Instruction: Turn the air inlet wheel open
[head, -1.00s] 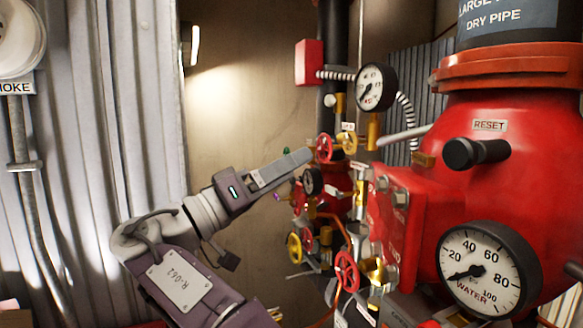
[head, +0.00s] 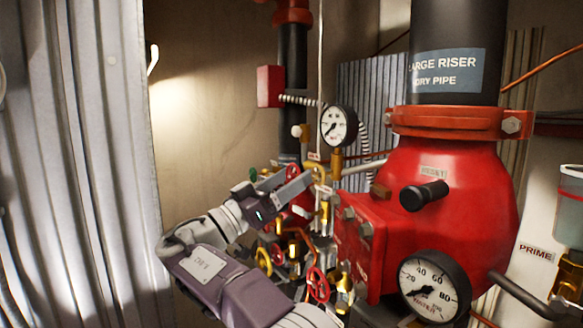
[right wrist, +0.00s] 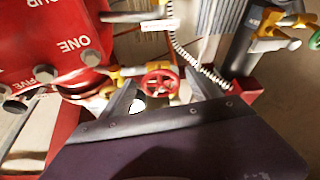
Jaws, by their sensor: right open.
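My right gripper (head: 300,180) reaches in from the lower left in the head view, its jaws at the upper valves of the riser trim. A small red handwheel (head: 291,170) shows just behind the fingers there. In the right wrist view a red spoked wheel (right wrist: 160,83) on a brass valve lies between the two open fingers (right wrist: 165,96). The fingers stand apart on either side of it, and I see no grip on it. The small tags by the valves are too blurred to read, so I cannot confirm which wheel is the air inlet. My left gripper is out of view.
The large red dry pipe valve (head: 450,190) with its water gauge (head: 434,285) fills the right. A smaller gauge (head: 339,126) stands above the trim. A yellow wheel (head: 263,260) and another red wheel (head: 318,284) sit lower. Corrugated wall (head: 75,150) borders the left.

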